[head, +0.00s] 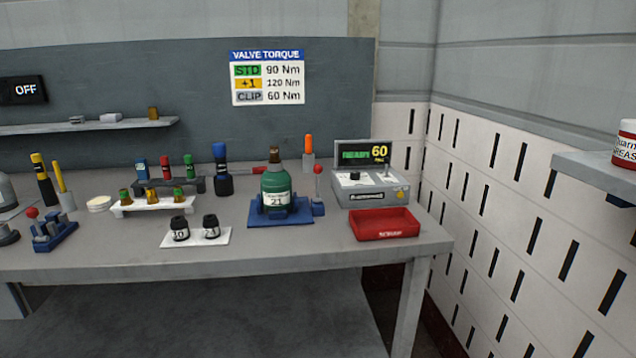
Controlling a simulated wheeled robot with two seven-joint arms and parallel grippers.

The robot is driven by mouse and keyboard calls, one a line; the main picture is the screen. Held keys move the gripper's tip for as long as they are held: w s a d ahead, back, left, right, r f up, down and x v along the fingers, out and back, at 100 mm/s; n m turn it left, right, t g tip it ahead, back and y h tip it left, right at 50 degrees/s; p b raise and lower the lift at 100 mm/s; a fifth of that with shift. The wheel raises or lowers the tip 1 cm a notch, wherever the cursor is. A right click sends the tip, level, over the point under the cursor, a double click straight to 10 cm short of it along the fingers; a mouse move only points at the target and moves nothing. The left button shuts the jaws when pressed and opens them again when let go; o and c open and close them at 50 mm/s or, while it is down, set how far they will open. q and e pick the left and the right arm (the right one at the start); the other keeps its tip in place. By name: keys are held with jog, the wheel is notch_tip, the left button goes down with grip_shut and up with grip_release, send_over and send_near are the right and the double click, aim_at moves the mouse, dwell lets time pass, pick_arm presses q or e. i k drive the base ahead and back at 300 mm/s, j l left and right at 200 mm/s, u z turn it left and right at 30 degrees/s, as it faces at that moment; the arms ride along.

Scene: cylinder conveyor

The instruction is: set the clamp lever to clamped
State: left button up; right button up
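A green cylinder (276,186) labelled 21 stands upright on a blue clamp base (258,216) on the workbench. Beside it on the right, a lever with a red ball knob (318,169) rises near upright from a small blue block (318,208). From this view I cannot tell whether the lever is clamped or released. Neither of my grippers shows in the head view.
The workbench (340,255) also bears a grey control box (370,192) reading 60, a red tray (385,224), two black sockets on a white mat (226,237), a dark blue tool (222,178) and a white valve rack (150,205). The bench front is clear.

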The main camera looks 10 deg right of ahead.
aim_at(317, 168)
jog(key=i+l+u, duration=0.25)
jog(key=i, duration=0.4)
jog(key=i+l+u, duration=0.3)
jog(key=i+l, duration=0.15)
jog(key=i, duration=0.15)
